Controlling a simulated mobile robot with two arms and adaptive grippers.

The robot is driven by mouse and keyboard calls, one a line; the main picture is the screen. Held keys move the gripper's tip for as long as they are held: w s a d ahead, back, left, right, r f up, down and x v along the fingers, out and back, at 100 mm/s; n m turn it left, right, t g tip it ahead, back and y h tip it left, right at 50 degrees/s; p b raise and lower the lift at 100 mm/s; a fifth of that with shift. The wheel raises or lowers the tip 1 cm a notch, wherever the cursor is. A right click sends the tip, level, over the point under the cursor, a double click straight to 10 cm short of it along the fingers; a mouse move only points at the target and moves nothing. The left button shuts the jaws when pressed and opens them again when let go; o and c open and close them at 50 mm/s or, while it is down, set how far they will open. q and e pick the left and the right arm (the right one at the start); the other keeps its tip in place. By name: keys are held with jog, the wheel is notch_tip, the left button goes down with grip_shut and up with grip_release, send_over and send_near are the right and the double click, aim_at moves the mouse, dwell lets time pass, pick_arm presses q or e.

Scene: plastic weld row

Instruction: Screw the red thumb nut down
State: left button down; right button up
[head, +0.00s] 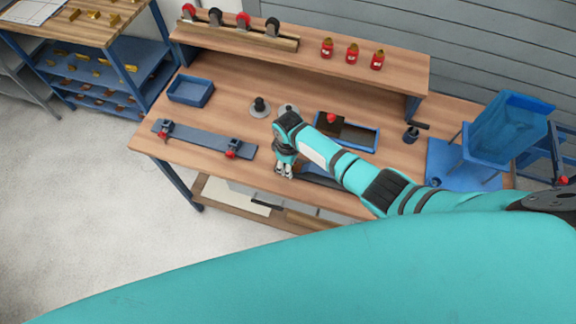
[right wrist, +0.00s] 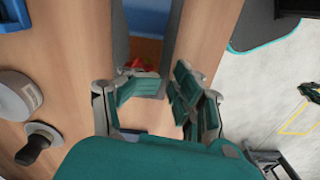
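My right gripper (head: 285,172) points down over the front part of the workbench, at the left end of a dark strip (head: 322,178) partly covered by my arm. In the right wrist view my right gripper (right wrist: 164,90) has its fingers apart, with nothing seen held between them. A small red part (right wrist: 136,65), possibly the thumb nut, shows just beyond the left finger, beside the strip (right wrist: 122,40). It is partly hidden, and contact cannot be told. Red parts also show on the left clamp (head: 163,132) and right clamp (head: 233,150) of a grey bar. My left gripper is not in view.
A blue tray (head: 374,139) with a red-topped item (head: 331,118) stands behind my arm. A disc with a black knob (head: 260,107) and a blue bin (head: 190,91) stand further left. A shelf (head: 390,74) runs along the back. A blue chair-like part (head: 510,125) stands right.

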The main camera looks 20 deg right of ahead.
jog(key=n, duration=0.3)
jog(key=w+d+n, duration=0.1)
jog(key=n, duration=0.1)
jog(key=shift+f+b, duration=0.1)
jog(key=shift+b, duration=0.3)
jog(key=n, duration=0.3)
jog(key=shift+w+d+b, duration=0.15)
jog(key=shift+w+b, duration=0.05)
jog(key=shift+b, duration=0.15)
jog(key=n, duration=0.2)
jog(key=n+b, duration=0.1)
jog(key=n, duration=0.1)
jog(key=w+d+n+b, duration=0.1)
jog(key=n, duration=0.2)
jog(key=shift+w+d+n+b, duration=0.1)
jog(key=shift+n+b, duration=0.2)
jog(key=shift+n, duration=0.7)
